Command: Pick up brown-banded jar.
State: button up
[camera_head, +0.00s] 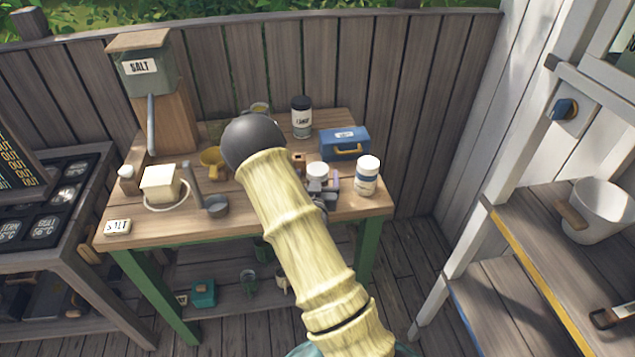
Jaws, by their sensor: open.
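My gripper (320,190) is over the right half of the wooden table, partly hidden by my own arm. It is open; its grey parts show just below a small white-topped jar (318,170). Most of that jar's side is hidden, so I cannot tell whether it has a brown band or whether it lies between the fingers. A white jar with a blue band (367,176) stands upright to the right of the gripper. A dark-lidded jar with a pale label (301,118) stands upright at the back. I cannot clearly make out a brown band on any jar.
A plank fence (420,80) stands behind.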

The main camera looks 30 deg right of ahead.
aim_at(318, 164)
jog(key=p+x, duration=0.1)
jog(key=x, duration=0.1)
jog(key=p+x, duration=0.1)
jog(key=x, duration=0.1)
jog(key=shift+w+d+r, duration=0.25)
jog(key=shift+w+d, duration=0.05)
jog(key=shift+w+d+f, duration=0.1)
jog(key=shift+w, duration=0.1)
jog(key=c, duration=1.8)
jog(key=shift+o, duration=0.2)
jog(key=shift+r+b, duration=0.7)
jog(key=shift+r, duration=4.35)
